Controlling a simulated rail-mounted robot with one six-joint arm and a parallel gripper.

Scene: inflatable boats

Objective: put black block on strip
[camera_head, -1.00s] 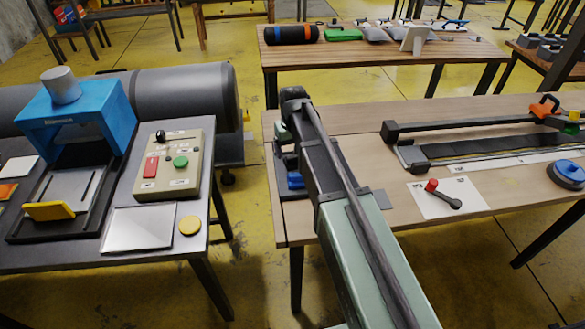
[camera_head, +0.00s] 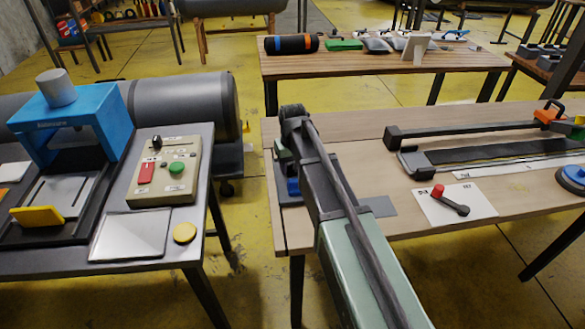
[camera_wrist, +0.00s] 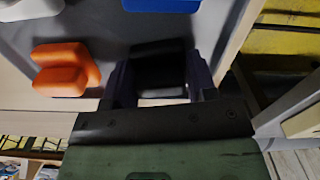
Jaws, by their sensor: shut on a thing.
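In the wrist view my gripper (camera_wrist: 160,75) has its two dark fingers on either side of a black block (camera_wrist: 158,62). It is shut on that block over a grey mat. Shadow hides exactly where the fingers touch and whether the block still rests on the mat. In the head view my arm hides the gripper and the block. A long black strip (camera_head: 500,155) lies on the wooden table to the right of my arm, in front of a dark bar.
An orange block (camera_wrist: 66,68) lies close left of the gripper. A blue block (camera_wrist: 160,5) is at the wrist view's top edge. On the table, a red-tipped lever (camera_head: 450,200) lies on a white card. A blue press (camera_head: 70,115) stands on the left table.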

